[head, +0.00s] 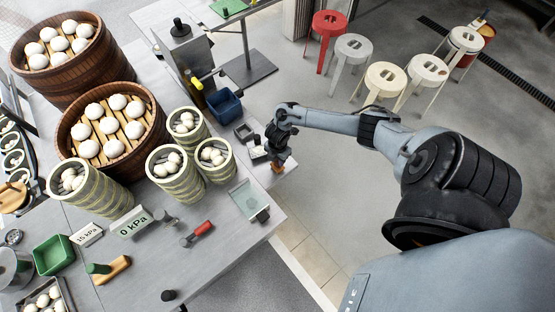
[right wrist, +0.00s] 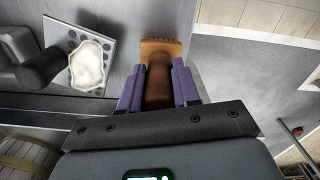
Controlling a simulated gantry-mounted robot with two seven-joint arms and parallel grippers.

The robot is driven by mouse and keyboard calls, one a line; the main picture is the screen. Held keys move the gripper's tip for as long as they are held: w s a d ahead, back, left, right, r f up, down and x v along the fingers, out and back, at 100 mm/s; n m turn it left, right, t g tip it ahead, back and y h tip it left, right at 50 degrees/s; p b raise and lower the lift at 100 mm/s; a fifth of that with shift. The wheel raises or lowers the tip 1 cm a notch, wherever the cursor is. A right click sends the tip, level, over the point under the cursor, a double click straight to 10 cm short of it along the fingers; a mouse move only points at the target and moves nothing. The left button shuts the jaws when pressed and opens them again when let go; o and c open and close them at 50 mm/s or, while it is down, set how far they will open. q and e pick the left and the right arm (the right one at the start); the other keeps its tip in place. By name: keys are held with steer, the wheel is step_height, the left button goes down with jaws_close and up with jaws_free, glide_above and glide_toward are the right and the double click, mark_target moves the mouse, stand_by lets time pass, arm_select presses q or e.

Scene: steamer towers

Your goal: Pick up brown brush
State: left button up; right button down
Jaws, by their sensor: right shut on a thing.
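The brown brush (right wrist: 158,85) has a dark brown handle and a lighter orange-brown head. In the right wrist view it lies between the purple-padded fingers of my right gripper (right wrist: 158,92), which are shut on its handle. In the head view my right gripper (head: 278,150) is at the table's right edge, with the orange-brown brush head (head: 277,168) just below it. I cannot tell whether the brush still touches the table. My left gripper is not in view.
The grey table (head: 215,262) holds bamboo steamer towers (head: 175,190), large wooden steamers with buns (head: 115,155) and a blue bin (head: 224,105). A white lump on a perforated plate (right wrist: 105,55) lies left of the brush. Stools (head: 385,80) stand on the floor beyond.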

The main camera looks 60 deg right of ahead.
steer(key=shift+r, duration=0.15)
steer(key=shift+r, duration=0.6)
step_height(320, 180, up, 3)
steer(key=shift+f+p, duration=0.1)
steer(key=shift+p, duration=0.2)
steer(key=s+d+r, duration=0.3)
steer(key=s+r, duration=0.3)
steer(key=s, duration=0.5)
steer(key=shift+r+p, duration=0.35)
steer(key=shift+p, duration=0.1)
steer(key=shift+s+d, duration=0.1)
steer(key=c, duration=1.5)
jaws_free()
jaws_close()
